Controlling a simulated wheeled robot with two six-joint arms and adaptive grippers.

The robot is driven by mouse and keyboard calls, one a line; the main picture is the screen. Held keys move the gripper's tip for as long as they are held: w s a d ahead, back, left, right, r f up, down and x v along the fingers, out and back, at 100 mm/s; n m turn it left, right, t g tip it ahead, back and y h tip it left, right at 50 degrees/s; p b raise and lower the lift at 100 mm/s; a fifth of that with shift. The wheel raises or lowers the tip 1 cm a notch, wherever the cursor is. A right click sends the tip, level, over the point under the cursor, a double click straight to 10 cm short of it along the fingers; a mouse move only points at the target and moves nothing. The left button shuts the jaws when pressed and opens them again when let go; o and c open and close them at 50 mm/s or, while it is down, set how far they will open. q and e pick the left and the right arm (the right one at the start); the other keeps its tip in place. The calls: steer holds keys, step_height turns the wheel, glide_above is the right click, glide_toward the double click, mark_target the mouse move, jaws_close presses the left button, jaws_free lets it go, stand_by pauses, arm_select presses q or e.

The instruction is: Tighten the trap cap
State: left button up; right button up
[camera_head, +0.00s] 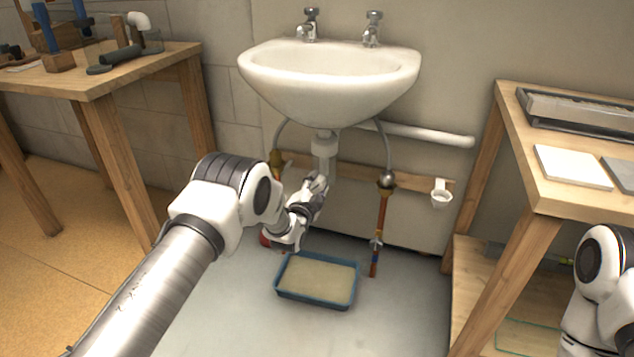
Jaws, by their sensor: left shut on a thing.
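The white trap (325,150) hangs under the sink's drain. My left arm reaches in from the left, and my left gripper (318,184) is at the lower end of the trap, shut on the trap cap there. The fingers and wrist hide most of the cap, so its thread and seating cannot be made out. My right gripper is out of view; only part of my right arm shows at the lower right edge.
The white sink (330,90) is on the wall above. A blue-rimmed tray (318,300) lies on the floor below. A pipe with a valve (376,243) stands right of the trap. A white ring holder (441,194) is on the wooden rail. Wooden benches (150,62) flank both sides.

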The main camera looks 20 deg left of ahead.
arm_select(q)
steer(key=m+p, duration=0.1)
steer(key=m, duration=0.3)
steer(key=shift+m, duration=0.3)
steer(key=m+p, duration=0.1)
steer(key=m, duration=0.3)
steer(key=shift+f+m, duration=0.1)
steer(key=shift+m, duration=0.3)
steer(key=o, duration=1.1)
steer(key=shift+o, duration=0.2)
steer(key=s, duration=1.2)
steer(key=shift+a, duration=0.2)
